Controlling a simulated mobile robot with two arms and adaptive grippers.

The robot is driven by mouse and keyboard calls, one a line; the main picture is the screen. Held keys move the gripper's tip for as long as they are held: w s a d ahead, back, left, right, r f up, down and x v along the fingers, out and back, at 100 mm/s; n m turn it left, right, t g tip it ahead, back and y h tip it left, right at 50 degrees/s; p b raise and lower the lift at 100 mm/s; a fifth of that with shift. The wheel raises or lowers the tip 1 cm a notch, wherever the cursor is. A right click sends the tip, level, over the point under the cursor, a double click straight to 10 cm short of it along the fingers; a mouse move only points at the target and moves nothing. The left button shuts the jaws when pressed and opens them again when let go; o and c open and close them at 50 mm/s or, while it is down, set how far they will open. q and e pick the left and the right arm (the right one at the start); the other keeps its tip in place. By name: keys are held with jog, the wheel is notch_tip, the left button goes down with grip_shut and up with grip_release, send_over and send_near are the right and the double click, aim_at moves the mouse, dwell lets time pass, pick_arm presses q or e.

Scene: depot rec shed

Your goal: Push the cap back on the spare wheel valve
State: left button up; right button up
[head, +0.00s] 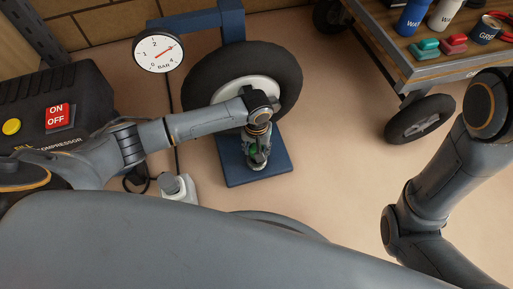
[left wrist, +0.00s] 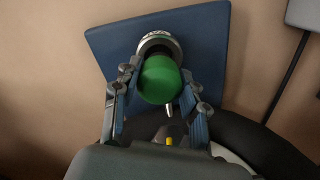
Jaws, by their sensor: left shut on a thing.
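The spare wheel (head: 292,72), a black tyre with a pale hub, stands upright on a blue stand. My left gripper (head: 257,152) points down in front of it, over the stand's blue foot plate. In the left wrist view my left gripper (left wrist: 158,85) is shut on a rounded green thing (left wrist: 160,78), which looks like the cap. A round silver piece (left wrist: 157,41) shows just beyond it; I cannot tell whether they touch. A small silver tip (left wrist: 170,108) shows below the green thing. I cannot clearly make out the valve. My right gripper is out of view.
A round pressure gauge (head: 158,52) stands left of the wheel. A black compressor (head: 85,95) with a red switch is at the left, and a grey plug block (head: 180,188) lies below. A wheeled cart (head: 440,68) with bottles stands at the right. The floor between is clear.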

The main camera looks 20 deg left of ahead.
pick_arm(q)
jog(key=shift+f, duration=1.45)
jog(key=o, duration=1.2)
jog(key=shift+r, duration=0.1)
notch_tip(320, 180, up, 12)
jog(key=shift+f, duration=0.1)
